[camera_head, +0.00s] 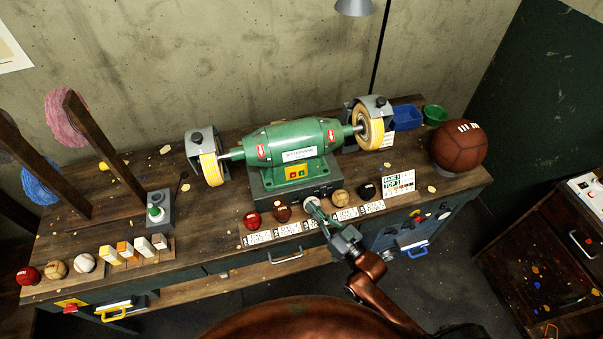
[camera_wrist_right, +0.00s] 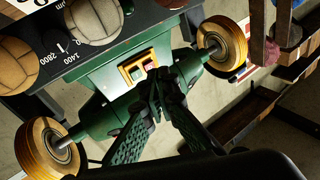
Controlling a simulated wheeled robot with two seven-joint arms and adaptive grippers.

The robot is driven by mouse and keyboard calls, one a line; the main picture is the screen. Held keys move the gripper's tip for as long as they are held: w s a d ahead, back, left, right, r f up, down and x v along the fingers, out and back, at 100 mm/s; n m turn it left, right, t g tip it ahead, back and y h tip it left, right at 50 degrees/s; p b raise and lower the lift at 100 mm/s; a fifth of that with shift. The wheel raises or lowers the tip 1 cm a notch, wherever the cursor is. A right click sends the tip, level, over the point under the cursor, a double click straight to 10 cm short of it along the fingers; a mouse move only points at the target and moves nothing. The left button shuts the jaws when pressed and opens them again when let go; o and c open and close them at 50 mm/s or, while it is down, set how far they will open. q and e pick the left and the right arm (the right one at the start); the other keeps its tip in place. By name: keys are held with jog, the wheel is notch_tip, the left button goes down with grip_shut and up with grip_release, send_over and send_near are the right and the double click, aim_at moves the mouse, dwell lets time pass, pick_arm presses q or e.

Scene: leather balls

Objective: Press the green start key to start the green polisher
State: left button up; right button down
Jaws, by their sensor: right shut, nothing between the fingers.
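The green polisher (camera_head: 295,148) stands on the wooden bench, with a yellow buffing wheel at each end. A yellow-framed key panel (camera_head: 294,173) is on its front. In the right wrist view the panel shows a green key (camera_wrist_right: 138,73) beside a red key (camera_wrist_right: 149,65). My right gripper (camera_head: 312,205) is in front of the polisher, over the bench's front part. In the wrist view its closed, empty fingertips (camera_wrist_right: 156,76) appear near the panel and cover its edge. The head view shows them apart from the keys. My left gripper is not in view.
Several small balls, including a red one (camera_head: 252,219), line the bench front by white labels. A brown leather ball (camera_head: 459,147) sits at the bench's right end. A grey box with a green button (camera_head: 156,212) stands left of the polisher.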

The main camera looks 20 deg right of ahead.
aim_at(302, 173)
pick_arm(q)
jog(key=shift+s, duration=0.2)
pick_arm(e)
jog(key=r+t, duration=0.1)
jog(key=r, duration=0.1)
jog(key=r+t+y, duration=0.1)
jog(key=r, duration=0.1)
jog(key=r+t+y, duration=0.1)
jog(key=shift+d+r, duration=0.25)
jog(key=shift+r, duration=0.15)
jog(key=shift+w, duration=0.1)
